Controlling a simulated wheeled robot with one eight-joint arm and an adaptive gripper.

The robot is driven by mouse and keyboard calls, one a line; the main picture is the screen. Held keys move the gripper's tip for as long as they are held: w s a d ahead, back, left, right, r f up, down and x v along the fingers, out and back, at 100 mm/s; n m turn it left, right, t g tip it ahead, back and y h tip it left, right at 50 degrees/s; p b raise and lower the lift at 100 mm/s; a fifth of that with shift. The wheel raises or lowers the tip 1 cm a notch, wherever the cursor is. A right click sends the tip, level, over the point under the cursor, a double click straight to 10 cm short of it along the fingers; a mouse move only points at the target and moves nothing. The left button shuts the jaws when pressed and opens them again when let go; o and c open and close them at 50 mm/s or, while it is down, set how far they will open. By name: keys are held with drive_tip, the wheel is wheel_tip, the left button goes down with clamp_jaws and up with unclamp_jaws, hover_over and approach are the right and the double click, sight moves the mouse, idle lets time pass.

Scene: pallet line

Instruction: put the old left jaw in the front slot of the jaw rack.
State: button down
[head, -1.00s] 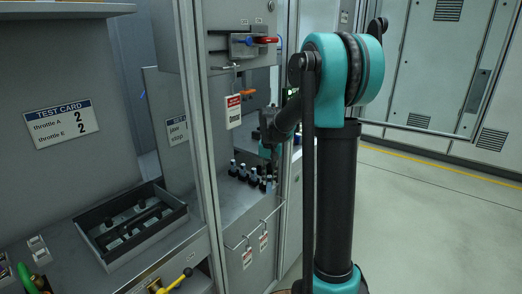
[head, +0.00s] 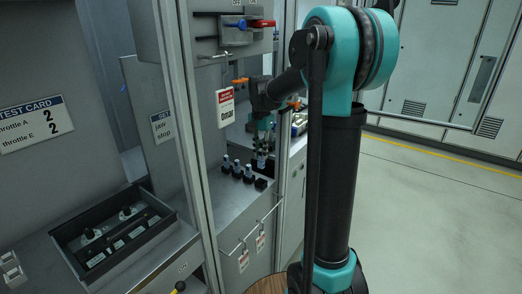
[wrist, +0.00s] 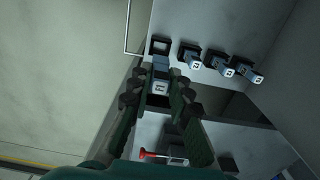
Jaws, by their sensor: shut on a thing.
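The jaw rack is a row of black holders on the grey counter, with its empty front slot (head: 261,183) nearest the camera. The other holders carry upright grey jaws (head: 237,168). My gripper (head: 262,152) is shut on a small grey-blue jaw (head: 262,161), held upright just behind and above the empty slot. In the wrist view, my fingers (wrist: 160,100) close around the held jaw (wrist: 160,87); the mark on its face is too small to read surely. The empty square holder (wrist: 160,45) lies just beyond it, apart from the jaw as far as I can tell.
Three filled holders (wrist: 222,66) line up beside the empty one. A cabinet post (head: 196,130) and a hanging red-and-white tag (head: 225,107) stand left of my arm. A black tray (head: 115,235) sits at lower left. Red-handled hardware (wrist: 160,155) shows below my fingers.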

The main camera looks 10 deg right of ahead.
sight(261, 166)
drive_tip(key=shift+f, duration=3.95)
drive_tip(key=shift+f, duration=0.6)
drive_tip(key=c, duration=1.3)
unclamp_jaws()
drive_tip(key=shift+c, duration=0.2)
